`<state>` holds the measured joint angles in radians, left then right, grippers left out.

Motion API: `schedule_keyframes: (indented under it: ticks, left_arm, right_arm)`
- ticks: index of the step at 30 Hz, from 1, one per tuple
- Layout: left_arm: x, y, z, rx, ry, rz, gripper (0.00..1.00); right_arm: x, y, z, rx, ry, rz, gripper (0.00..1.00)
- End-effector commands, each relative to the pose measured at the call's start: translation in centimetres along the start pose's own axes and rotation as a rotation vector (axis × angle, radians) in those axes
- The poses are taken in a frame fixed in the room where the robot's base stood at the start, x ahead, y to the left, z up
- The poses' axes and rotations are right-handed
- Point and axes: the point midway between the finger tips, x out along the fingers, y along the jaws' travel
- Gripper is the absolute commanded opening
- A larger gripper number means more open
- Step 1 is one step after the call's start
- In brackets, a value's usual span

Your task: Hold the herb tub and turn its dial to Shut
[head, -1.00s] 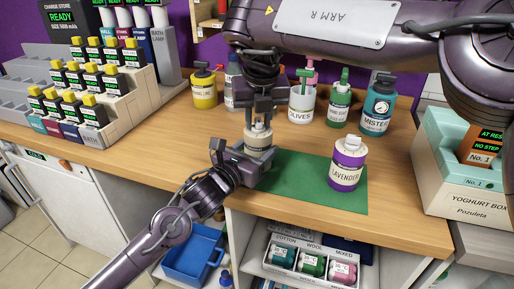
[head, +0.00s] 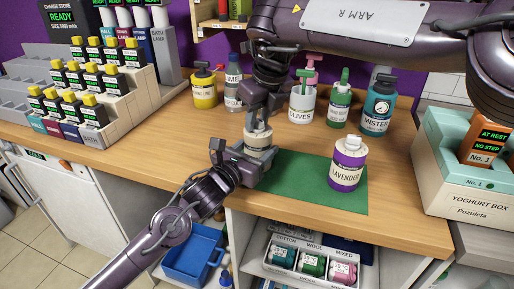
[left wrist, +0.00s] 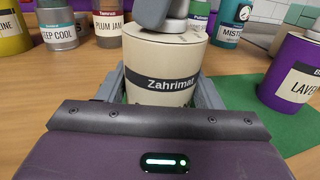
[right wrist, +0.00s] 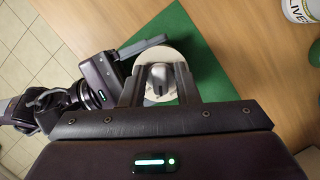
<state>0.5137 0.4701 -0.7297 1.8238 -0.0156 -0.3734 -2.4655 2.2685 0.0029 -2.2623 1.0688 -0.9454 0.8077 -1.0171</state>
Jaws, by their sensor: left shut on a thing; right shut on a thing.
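The herb tub (head: 259,141) is a cream tub with a dark label, partly reading "Zahrimar" in the left wrist view (left wrist: 163,92). It stands upright at the left edge of the green mat. My left gripper (head: 249,161) is shut around its body from the front, one finger on each side. The grey dial (right wrist: 158,82) sits on the tub's pale lid (right wrist: 179,60). My right gripper (head: 259,121) comes from above and is shut on the dial. The dial's markings are hidden or too small to read.
A purple lavender tub (head: 347,168) stands on the green mat (head: 297,185) to the right. The olives tub (head: 301,103), mister bottle (head: 377,110) and other containers stand behind. A yoghurt box (head: 470,190) is at the far right. The counter's front edge is close.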

Motion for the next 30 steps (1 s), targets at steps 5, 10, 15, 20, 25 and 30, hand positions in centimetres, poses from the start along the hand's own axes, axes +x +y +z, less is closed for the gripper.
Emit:
schedule_keyframes:
  ticks: [5,10,15,20,25,30]
  left_arm:
    - [-0.01,0.15,-0.11,-0.001,0.002,0.003,0.32]
    - [-0.01,0.15,-0.11,-0.001,0.002,0.004,0.32]
    - [-0.01,0.16,-0.11,-0.001,0.002,0.004,0.32]
    - [-0.01,0.16,-0.12,-0.001,0.002,0.004,0.32]
    - [-0.01,0.16,-0.12,-0.001,0.003,0.004,0.32]
    - [-0.01,0.17,-0.12,-0.001,0.003,0.004,0.32]
  right_arm:
    - [-0.08,-0.16,0.00,-0.080,-0.001,0.023,0.04]
    - [-0.08,-0.18,0.00,-0.080,-0.001,0.022,0.04]
    - [-0.07,-0.24,-0.01,-0.237,0.000,0.071,0.04]
    - [-0.10,-0.21,0.00,-0.362,-0.001,0.109,0.04]
    - [-0.09,-0.22,0.00,-0.364,-0.001,0.109,0.04]
    - [-0.07,-0.28,0.02,-0.488,0.000,0.146,0.04]
